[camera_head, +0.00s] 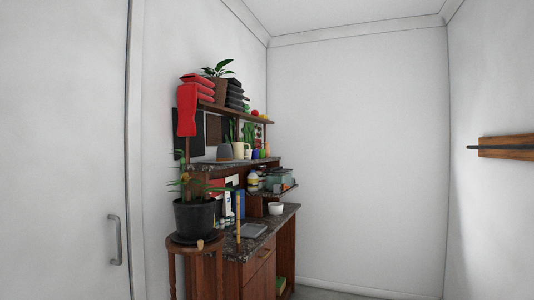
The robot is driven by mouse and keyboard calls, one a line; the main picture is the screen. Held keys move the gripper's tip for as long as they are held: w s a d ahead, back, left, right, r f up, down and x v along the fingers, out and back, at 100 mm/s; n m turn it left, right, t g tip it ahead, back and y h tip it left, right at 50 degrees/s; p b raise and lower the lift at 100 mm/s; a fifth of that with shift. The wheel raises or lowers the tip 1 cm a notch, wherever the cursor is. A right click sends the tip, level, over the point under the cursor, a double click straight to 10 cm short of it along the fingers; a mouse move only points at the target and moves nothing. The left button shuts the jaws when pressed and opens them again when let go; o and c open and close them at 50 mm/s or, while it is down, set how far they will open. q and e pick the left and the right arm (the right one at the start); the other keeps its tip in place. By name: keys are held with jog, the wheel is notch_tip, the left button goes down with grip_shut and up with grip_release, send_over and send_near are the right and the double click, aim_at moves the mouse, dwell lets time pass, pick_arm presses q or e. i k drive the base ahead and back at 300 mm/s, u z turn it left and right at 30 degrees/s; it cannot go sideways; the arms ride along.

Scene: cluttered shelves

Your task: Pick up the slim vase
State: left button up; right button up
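I cannot make out with certainty which thing is the slim vase at this distance. Several small coloured objects (260,154) stand near the right end of the middle shelf (210,167), next to a cream mug-like object (239,150). A slim tan upright object (238,213) rises from the lower counter at its front left. The shelf unit is seen at a slant from some way off, so many things on it overlap. Neither of my grippers shows in the view.
A potted plant (195,216) on a round wooden stand (194,246) stands in front of the unit's left end. A door (62,150) is at the left. A wooden wall shelf (505,147) is at the right. The middle and right look clear.

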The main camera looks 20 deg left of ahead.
aim_at(268, 152)
jog(key=z, duration=0.45)
jog(key=i, duration=5.75)
jog(key=u, duration=1.45)
